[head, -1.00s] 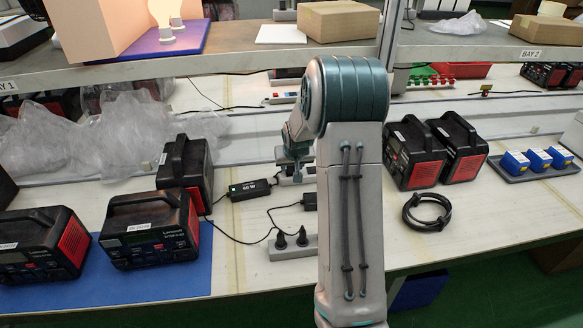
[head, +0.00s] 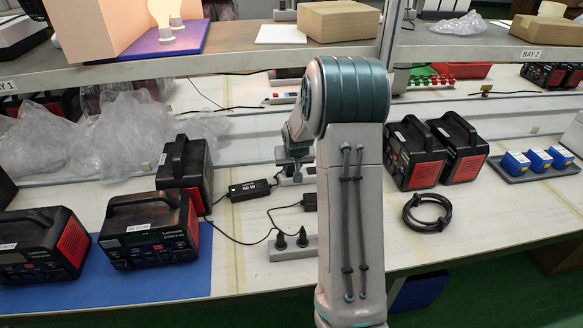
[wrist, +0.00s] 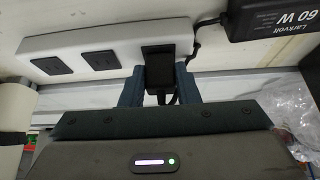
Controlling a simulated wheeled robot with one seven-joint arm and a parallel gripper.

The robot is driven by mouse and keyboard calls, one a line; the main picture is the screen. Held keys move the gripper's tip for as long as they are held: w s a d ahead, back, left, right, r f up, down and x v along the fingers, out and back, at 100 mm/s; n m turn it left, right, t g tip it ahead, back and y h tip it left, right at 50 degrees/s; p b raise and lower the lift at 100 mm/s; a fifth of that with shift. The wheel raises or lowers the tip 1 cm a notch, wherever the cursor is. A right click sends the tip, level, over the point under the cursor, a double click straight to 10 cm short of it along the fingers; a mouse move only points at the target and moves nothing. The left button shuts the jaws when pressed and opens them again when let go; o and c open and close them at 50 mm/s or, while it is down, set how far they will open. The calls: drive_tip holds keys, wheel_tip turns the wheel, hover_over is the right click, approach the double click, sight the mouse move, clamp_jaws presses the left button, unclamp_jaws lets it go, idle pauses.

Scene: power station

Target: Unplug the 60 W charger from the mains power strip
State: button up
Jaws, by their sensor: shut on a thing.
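The 60 W charger (head: 250,189) is a black brick on the bench, left of my gripper (head: 296,160). Its label also shows at the upper right of the wrist view (wrist: 275,18). In the wrist view my gripper (wrist: 160,82) is shut on a black plug (wrist: 159,62), one finger on each side. The plug is at the right end of a white power strip (wrist: 95,48), with two empty sockets to its left. I cannot tell whether its pins are in the socket. My arm hides part of this strip in the head view (head: 291,181).
A second strip (head: 283,251) with black plugs lies nearer the bench front, next to another black adapter (head: 309,201). Power stations (head: 150,233) stand left, others (head: 415,152) right. A coiled cable (head: 427,212) lies right of my arm. A shelf (head: 240,62) runs above.

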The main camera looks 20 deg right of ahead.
drive_tip(key=shift+r, duration=0.25)
drive_tip(key=shift+r+p, duration=1.1)
drive_tip(key=shift+r, duration=0.8)
